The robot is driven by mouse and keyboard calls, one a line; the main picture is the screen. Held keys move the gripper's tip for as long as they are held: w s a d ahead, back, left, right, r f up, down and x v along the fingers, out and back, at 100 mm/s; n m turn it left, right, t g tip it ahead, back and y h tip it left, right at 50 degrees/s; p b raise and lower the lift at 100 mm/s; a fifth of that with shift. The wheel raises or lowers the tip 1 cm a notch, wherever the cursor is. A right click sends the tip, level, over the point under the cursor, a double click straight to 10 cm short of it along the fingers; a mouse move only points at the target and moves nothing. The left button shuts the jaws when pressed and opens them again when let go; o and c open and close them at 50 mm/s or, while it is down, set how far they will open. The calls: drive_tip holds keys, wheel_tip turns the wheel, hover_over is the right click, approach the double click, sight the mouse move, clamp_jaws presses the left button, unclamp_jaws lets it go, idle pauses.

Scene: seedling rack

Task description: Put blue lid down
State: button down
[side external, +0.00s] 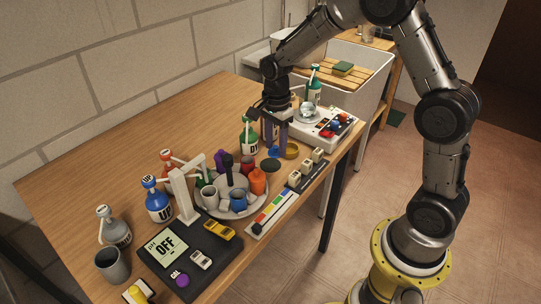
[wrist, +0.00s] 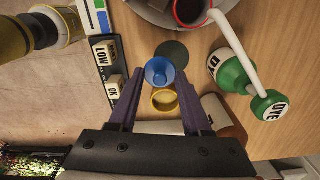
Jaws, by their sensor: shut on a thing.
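My gripper (side external: 274,146) points down over the table near its front edge. In the wrist view its two purple fingers (wrist: 160,80) are shut on the small round blue lid (wrist: 159,72), a shallow cup shape. In the side view the blue lid (side external: 272,152) shows low between the fingertips, just above or at table height; I cannot tell whether it touches. A dark round disc (side external: 271,165) lies flat close by, and also shows just beyond the lid in the wrist view (wrist: 178,50). A yellow lid (side external: 291,151) sits just beside the blue one.
A green DYE bottle (side external: 249,136) stands close to the gripper. A round tray (side external: 212,209) with several cups and bottles is nearby. Labelled blocks (side external: 306,166) line the front edge. A white device (side external: 331,138) with coloured knobs stands behind. The table's back left is clear.

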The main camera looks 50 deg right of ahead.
sight(271, 165)
drive_tip(key=shift+w+d+f, duration=0.15)
drive_tip(key=shift+w+f, duration=0.8)
drive_tip(key=shift+f, duration=1.75)
drive_tip(key=shift+f, duration=0.1)
drive_tip(key=shift+c, duration=1.6)
unclamp_jaws()
